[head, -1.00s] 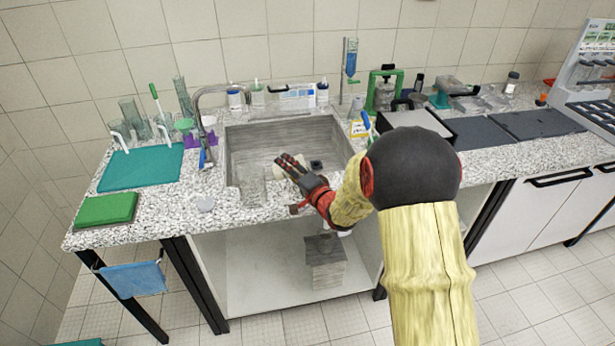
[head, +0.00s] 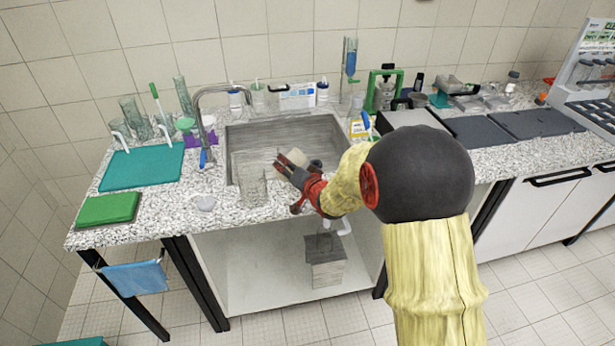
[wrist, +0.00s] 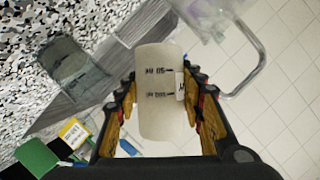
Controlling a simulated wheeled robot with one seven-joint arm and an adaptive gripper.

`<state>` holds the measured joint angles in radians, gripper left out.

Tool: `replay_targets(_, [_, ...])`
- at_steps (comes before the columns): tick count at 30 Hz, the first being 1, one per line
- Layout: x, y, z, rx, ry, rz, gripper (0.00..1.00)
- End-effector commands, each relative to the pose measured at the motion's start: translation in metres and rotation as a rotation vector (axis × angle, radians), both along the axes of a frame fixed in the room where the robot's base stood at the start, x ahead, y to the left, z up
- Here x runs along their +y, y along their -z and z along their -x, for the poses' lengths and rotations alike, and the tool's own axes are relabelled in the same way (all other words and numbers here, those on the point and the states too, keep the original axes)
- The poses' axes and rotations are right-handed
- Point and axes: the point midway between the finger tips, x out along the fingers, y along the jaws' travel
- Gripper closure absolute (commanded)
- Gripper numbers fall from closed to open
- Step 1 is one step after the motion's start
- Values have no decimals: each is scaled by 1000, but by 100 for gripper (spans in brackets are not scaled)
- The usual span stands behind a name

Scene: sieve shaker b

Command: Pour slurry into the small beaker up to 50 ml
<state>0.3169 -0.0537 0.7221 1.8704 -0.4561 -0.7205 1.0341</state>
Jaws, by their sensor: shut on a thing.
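My gripper (head: 283,166) is over the right-front part of the sink, shut on a beige-filled beaker (wrist: 164,92). In the wrist view this beaker lies between the two fingers, with dark printed marks and a small white label on its side. In the head view only part of the beaker (head: 297,156) shows behind the fingers. A clear glass beaker (head: 250,188) stands left of my gripper near the front sink edge and looks empty. Its volume marks cannot be read. I cannot tell the level of the slurry in the held beaker.
The sink (head: 240,140) has a tap (head: 197,105) at its left. A teal mat (head: 140,168) and a green pad (head: 108,208) lie on the left counter. Glassware (head: 135,115) stands behind them. Bottles (head: 322,92) line the back; dark plates (head: 480,132) lie right.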

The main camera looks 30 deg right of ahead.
Motion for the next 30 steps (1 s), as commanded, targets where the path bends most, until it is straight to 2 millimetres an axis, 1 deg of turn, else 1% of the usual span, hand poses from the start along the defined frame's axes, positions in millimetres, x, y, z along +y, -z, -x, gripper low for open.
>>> replay_targets(3, [3, -7, -1, 21, -2, 84, 91])
replay_targets(4, [4, -2, -1, 25, -2, 98, 91])
replay_targets(7, [7, 6, -2, 40, -2, 146, 91])
replay_targets(12, [12, 12, -4, 58, -1, 217, 91])
replay_targets(13, [13, 11, -4, 62, -1, 229, 91])
replay_targets(15, [14, -4, -5, 69, 1, 258, 91])
replay_targets(22, [20, -33, -7, 95, 2, 352, 91])
replay_targets(30, [24, -48, -8, 123, 3, 442, 91])
